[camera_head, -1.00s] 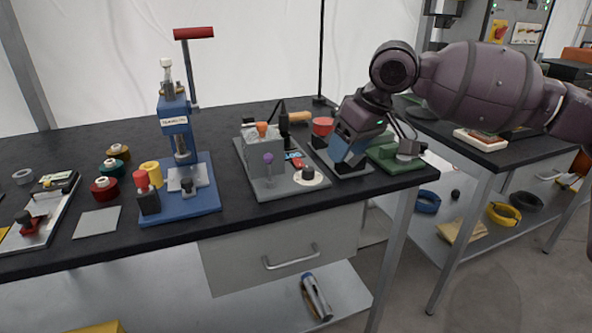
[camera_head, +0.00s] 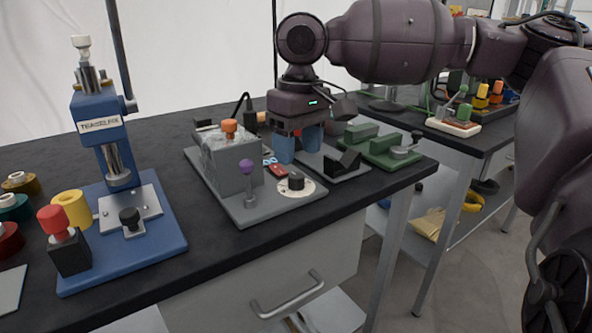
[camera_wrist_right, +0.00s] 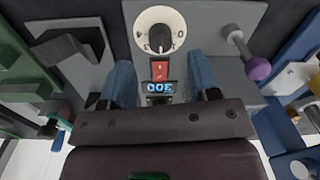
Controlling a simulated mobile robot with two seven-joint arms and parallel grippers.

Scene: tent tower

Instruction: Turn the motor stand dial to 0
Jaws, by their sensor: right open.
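The motor stand (camera_head: 222,202) is a grey plate with a clear-covered grey block, an orange knob (camera_head: 229,126) and a purple-topped lever (camera_head: 247,168). Its black dial (camera_head: 296,181) sits on a round white scale at the front right corner. A red switch (camera_wrist_right: 159,70) and a lit blue display (camera_wrist_right: 160,87) lie between the fingers in that view. My right gripper (camera_head: 298,148) is open and empty, pointing down behind the dial, apart from it. My left gripper is out of view.
A blue press (camera_head: 118,200) stands left of the stand. A grey plate with a black block (camera_head: 346,163) and a green fixture (camera_head: 384,148) are close on the right. Colored spools (camera_head: 14,207) lie at far left. The black table's front strip is clear.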

